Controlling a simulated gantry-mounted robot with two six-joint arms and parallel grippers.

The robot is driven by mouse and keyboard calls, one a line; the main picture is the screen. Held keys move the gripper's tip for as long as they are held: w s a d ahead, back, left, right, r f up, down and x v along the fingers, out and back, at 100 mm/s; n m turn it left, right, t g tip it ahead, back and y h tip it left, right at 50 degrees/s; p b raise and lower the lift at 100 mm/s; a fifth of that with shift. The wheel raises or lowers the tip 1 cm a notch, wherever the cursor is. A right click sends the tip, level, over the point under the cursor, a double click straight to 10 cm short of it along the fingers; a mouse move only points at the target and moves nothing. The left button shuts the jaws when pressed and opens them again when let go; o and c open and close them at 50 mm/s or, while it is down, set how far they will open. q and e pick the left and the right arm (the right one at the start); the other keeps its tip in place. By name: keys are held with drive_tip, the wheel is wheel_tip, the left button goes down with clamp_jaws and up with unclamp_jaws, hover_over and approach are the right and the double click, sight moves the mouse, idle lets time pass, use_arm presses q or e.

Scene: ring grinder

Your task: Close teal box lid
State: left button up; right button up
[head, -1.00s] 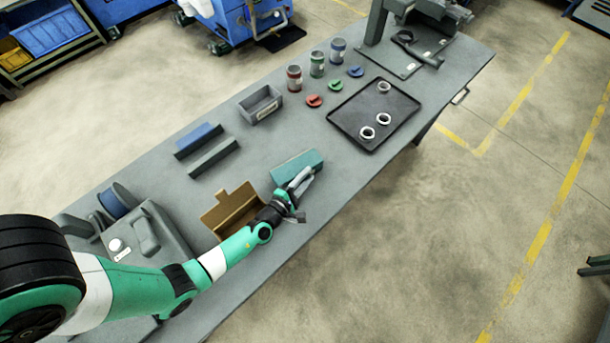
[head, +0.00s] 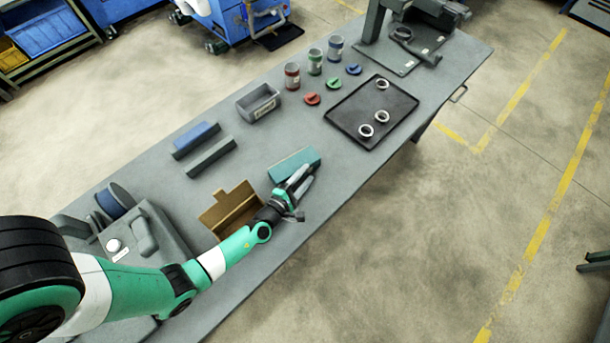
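The teal box (head: 291,164) sits near the front edge of the grey bench, right of the brown box. A flat teal panel faces up; I cannot tell whether it is the lid lying shut or partly raised. My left gripper (head: 305,182) is at the near side of the teal box and covers part of its front. Its two fingers look apart with a narrow gap and nothing visible between them. I cannot tell whether a finger touches the box. My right gripper is not in view.
The brown box (head: 231,211), with flaps up, stands left of my gripper. A grey bin (head: 258,104), a blue block (head: 196,139) and a dark bar (head: 211,158) lie behind. A black tray (head: 352,122) with rings is right. The bench (head: 330,195) right of the gripper is clear.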

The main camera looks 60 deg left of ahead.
use_arm(q)
drive_tip(key=p+v, duration=0.3)
drive_tip(key=v, duration=0.8)
drive_tip(key=shift+s+r, duration=0.15)
drive_tip(key=shift+s, duration=0.2)
drive_tip(key=shift+w+d, duration=0.1)
